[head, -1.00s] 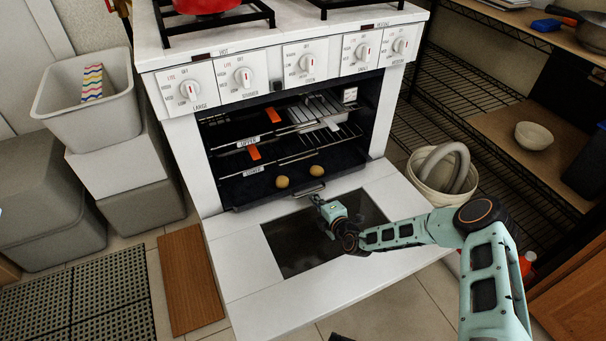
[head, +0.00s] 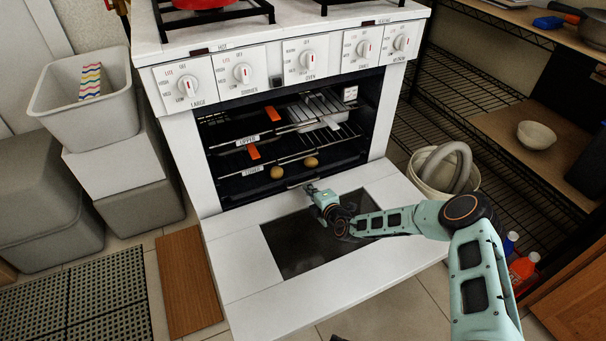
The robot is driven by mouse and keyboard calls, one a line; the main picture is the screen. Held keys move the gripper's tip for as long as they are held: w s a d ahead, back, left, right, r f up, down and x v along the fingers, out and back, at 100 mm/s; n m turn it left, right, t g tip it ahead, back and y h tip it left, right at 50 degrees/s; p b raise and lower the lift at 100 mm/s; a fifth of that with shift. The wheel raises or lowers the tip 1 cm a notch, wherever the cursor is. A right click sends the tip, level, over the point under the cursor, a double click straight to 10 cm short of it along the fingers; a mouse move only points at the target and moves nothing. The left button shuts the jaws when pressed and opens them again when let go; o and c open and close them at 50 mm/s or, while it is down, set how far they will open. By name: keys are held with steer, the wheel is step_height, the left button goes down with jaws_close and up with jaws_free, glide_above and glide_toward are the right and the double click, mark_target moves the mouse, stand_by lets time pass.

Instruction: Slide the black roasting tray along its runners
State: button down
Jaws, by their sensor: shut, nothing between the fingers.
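The black roasting tray (head: 250,188) lies low in the open oven, under the wire racks, with two round brown potato-like items (head: 277,172) and (head: 311,162) on it. Its front edge is near the oven mouth. My gripper (head: 309,188) is shut at the middle of the tray's front edge, above the open oven door (head: 240,265). It hides most of the tray's handle. I cannot tell whether the fingers touch the tray.
Wire racks with orange tabs (head: 254,152) and a light metal pan (head: 318,113) sit above the tray. Grey bins (head: 85,115) stand left of the oven. A white bucket (head: 426,186) and wire shelving (head: 455,110) are on the right.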

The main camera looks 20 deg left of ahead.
mark_target(300, 176)
steer(key=shift+w+a, duration=0.9)
steer(key=shift+a, duration=0.2)
steer(key=shift+w+a, duration=0.9)
steer(key=shift+a, duration=0.15)
steer(key=shift+s+d+r+p, duration=0.15)
steer(key=shift+s+d+p, duration=0.1)
steer(key=shift+d+p, duration=0.1)
steer(key=s+d+p, duration=0.3)
steer(key=d+p, duration=0.1)
steer(key=shift+s+d+p, duration=0.25)
steer(key=shift+s+p, duration=0.15)
steer(key=shift+s+d+p, duration=0.95)
steer(key=shift+s+d, duration=0.15)
steer(key=shift+d, duration=0.15)
